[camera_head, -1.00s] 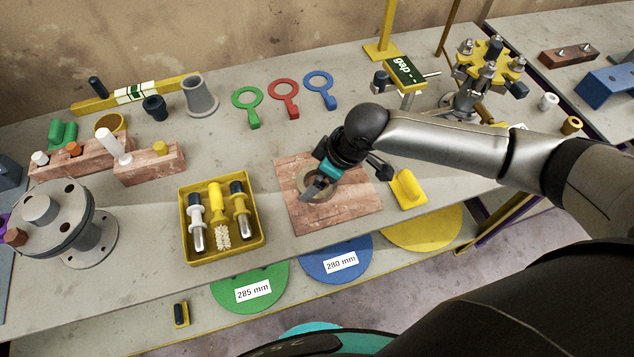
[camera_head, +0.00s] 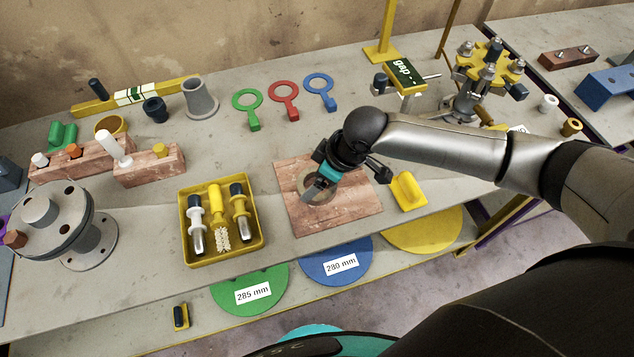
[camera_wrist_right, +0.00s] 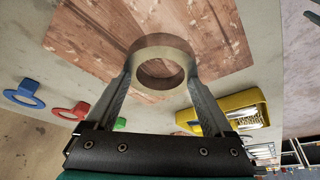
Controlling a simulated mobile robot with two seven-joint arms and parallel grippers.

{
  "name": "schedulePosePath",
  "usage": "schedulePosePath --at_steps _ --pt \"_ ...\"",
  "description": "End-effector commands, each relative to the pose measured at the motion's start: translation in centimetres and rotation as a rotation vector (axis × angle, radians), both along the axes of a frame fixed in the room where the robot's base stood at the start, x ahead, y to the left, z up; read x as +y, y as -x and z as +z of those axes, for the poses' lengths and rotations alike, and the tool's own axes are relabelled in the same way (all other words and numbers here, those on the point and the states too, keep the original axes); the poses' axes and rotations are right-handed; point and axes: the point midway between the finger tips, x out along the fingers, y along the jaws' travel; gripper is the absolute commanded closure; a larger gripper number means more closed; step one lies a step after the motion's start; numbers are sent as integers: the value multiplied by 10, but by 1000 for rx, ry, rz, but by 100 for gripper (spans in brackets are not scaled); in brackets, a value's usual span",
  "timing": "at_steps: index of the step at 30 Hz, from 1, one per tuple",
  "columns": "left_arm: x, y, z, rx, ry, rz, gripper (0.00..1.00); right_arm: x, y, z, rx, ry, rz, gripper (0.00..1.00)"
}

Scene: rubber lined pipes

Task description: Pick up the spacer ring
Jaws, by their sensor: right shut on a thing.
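The spacer ring (camera_wrist_right: 161,50) is a tan, thick ring in the right wrist view, between the two fingers of my right gripper (camera_wrist_right: 160,68). The fingers press on its opposite sides. In the head view the ring (camera_head: 307,183) is partly hidden by my right gripper (camera_head: 316,187), over the reddish wooden board (camera_head: 350,210). I cannot tell whether the ring touches the board or is just above it. My left gripper is not in view.
A yellow tray (camera_head: 222,254) with several tools stands left of the board, and a yellow block (camera_head: 408,190) stands right of it. Green (camera_head: 248,100), red (camera_head: 284,95) and blue (camera_head: 320,90) ring-shaped tools lie behind. A grey flange (camera_head: 45,222) stands at the left.

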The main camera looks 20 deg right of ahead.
Motion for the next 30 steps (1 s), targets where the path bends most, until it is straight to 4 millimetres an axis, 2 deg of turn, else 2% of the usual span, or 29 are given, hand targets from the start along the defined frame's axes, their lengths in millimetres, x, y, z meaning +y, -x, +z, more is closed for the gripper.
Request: schedulePosePath --at_steps 8,14,20,27,30 --pt "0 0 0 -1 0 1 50 0 -1 2 -2 -1 0 82" --pt "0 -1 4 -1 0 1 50 0 -1 17 -3 -2 0 82" --pt "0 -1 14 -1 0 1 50 0 -2 59 -6 -3 1 82" --pt "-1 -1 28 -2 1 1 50 0 -2 130 -8 -2 1 82" --pt "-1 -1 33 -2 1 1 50 0 -2 155 -7 -2 1 82"
